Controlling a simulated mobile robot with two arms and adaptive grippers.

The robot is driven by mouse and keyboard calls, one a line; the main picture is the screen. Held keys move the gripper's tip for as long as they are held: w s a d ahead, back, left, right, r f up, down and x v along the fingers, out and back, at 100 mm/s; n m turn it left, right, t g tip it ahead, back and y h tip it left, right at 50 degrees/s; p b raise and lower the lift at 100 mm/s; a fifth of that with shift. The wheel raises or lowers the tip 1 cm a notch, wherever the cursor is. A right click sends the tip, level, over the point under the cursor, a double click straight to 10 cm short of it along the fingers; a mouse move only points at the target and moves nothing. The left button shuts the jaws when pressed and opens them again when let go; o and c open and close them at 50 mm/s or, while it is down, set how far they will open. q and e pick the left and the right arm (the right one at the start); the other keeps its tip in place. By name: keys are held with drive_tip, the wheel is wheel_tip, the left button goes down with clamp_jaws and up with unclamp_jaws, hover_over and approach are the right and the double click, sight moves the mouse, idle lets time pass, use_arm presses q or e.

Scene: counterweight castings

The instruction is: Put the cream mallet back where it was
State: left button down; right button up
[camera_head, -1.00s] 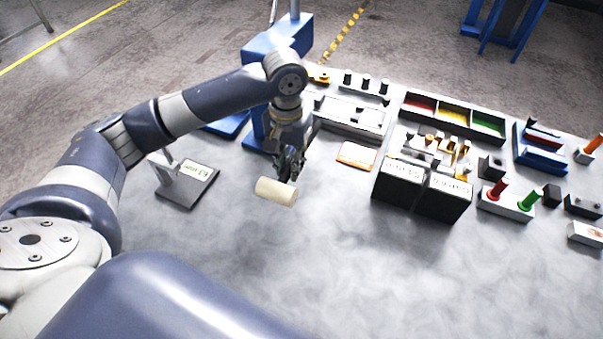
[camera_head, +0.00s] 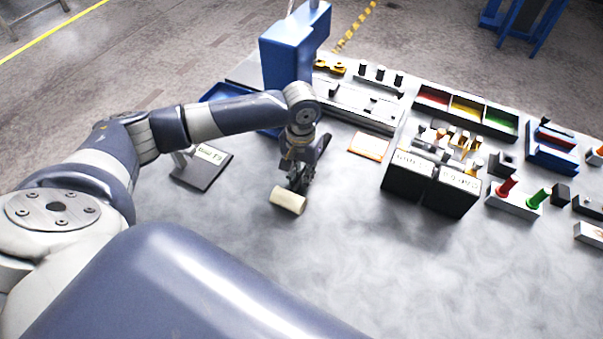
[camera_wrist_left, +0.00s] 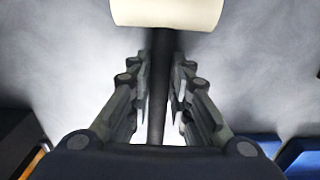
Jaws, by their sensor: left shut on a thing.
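The cream mallet's head (camera_head: 288,200) is a short cream cylinder lying on its side in the head view. It also shows at the top of the left wrist view (camera_wrist_left: 166,12), with its dark handle (camera_wrist_left: 159,85) running down between the fingers. My left gripper (camera_head: 298,182) is shut on the handle, just behind the head, pointing down near the table. In the left wrist view the fingers (camera_wrist_left: 160,100) lie on both sides of the handle. I cannot tell whether the mallet touches the table. My right gripper is not in view.
A small dark stand with a label (camera_head: 208,168) is left of the gripper. An orange-edged card (camera_head: 369,146) and two black boxes (camera_head: 408,180) are to the right. A blue column (camera_head: 290,55) stands behind. The grey table (camera_head: 400,270) is clear in front.

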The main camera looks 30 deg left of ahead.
use_arm(q)
drive_tip(key=c, duration=1.6)
unclamp_jaws()
drive_tip(key=shift+o, duration=0.7)
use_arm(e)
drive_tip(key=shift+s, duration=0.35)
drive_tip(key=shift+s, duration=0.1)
use_arm(q)
wheel_tip(320, 180, up, 12)
drive_tip(key=b, duration=0.2)
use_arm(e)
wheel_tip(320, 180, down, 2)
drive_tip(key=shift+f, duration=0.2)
use_arm(q)
drive_tip(key=shift+r, duration=0.1)
